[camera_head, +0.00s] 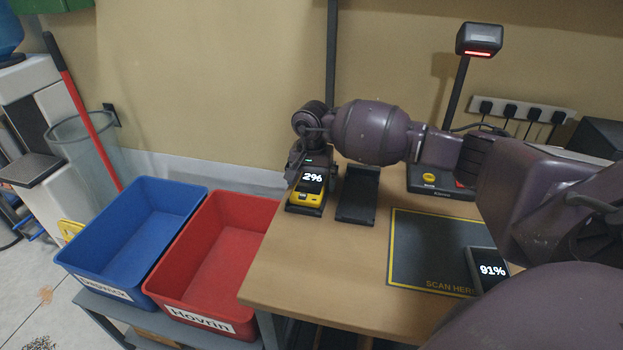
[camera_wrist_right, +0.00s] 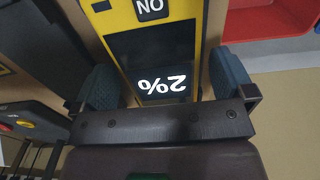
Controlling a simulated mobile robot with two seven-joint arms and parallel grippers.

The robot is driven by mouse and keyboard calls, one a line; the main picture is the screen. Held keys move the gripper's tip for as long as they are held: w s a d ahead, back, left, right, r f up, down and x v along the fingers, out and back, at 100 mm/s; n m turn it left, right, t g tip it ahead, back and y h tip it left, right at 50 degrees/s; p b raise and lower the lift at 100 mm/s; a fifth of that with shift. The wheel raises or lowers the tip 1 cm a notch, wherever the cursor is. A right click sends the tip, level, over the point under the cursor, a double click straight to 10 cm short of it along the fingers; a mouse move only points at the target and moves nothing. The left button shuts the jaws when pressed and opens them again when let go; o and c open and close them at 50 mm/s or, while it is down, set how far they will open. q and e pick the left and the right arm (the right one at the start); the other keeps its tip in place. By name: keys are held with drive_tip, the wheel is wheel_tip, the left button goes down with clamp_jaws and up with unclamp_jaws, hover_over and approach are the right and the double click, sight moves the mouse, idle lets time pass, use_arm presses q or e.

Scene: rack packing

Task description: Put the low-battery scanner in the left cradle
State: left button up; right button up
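The yellow scanner (camera_head: 303,198) reads 2% and sits upright in the left cradle at the table's left side; its body hides most of that cradle. A small green light shows just above its screen. In the right wrist view the same scanner (camera_wrist_right: 160,62) lies between my fingers. My right gripper (camera_wrist_right: 167,88) has one finger on each side of it, with narrow gaps visible, so it looks open around the scanner. The right cradle (camera_head: 358,194) beside it is empty. A second scanner (camera_head: 488,270) reading 91% lies on the mat. My left gripper is out of view.
A dark mat (camera_head: 415,245) marked SCAN HERE covers the table's middle. A scanner stand (camera_head: 438,187) with a red-lit head (camera_head: 480,40) stands behind it. A red bin (camera_head: 212,255) and a blue bin (camera_head: 130,240) stand left of the table.

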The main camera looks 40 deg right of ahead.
sight(312, 181)
drive_tip(key=shift+r, duration=0.1)
drive_tip(key=shift+r, duration=0.3)
wheel_tip(312, 181, up, 12)
drive_tip(key=shift+f, duration=0.25)
drive_tip(key=shift+r, duration=0.1)
idle(0.4)
